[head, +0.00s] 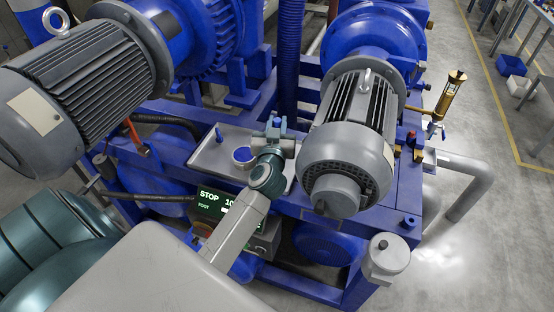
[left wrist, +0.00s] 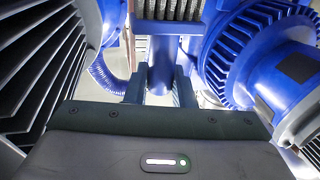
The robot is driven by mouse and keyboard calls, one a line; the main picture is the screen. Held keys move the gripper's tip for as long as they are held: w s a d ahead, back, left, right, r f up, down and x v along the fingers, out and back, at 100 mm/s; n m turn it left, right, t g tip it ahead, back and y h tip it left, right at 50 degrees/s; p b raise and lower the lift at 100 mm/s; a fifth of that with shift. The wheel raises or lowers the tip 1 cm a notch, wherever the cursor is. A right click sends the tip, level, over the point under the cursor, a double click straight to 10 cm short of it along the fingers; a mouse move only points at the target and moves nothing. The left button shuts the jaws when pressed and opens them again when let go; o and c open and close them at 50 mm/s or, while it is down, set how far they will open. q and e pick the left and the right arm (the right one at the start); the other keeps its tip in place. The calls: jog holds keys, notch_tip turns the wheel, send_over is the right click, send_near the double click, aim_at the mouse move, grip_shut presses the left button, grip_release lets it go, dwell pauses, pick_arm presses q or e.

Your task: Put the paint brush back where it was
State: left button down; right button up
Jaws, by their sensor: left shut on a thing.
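My left gripper (head: 276,128) is above the right part of a grey metal tray (head: 208,168), at the end of my arm reaching up from the bottom. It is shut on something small. A bit of blue shows at its tip, but I cannot make out clearly whether this is the paint brush. In the left wrist view the two fingers (left wrist: 160,88) point away in front of a blue upright shape. A small round pot with blue in it (head: 243,155) stands on the tray, left of the gripper. A small blue upright piece (head: 218,134) is at the tray's back. My right gripper is not in view.
A large grey motor (head: 350,135) stands close to the right of the tray. Another grey motor (head: 88,85) is at upper left. A ribbed blue hose (head: 289,55) rises behind the gripper. A lit display (head: 213,200) sits below the tray.

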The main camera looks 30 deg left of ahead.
pick_arm(q)
jog(key=shift+f+b, duration=2.05)
jog(key=shift+f, duration=4.75)
jog(key=c, duration=1.2)
grip_release()
jog(key=shift+f, duration=0.15)
jog(key=shift+c, duration=0.2)
jog(key=b+v, duration=0.1)
jog(key=v, duration=1.1)
jog(key=shift+r, duration=0.2)
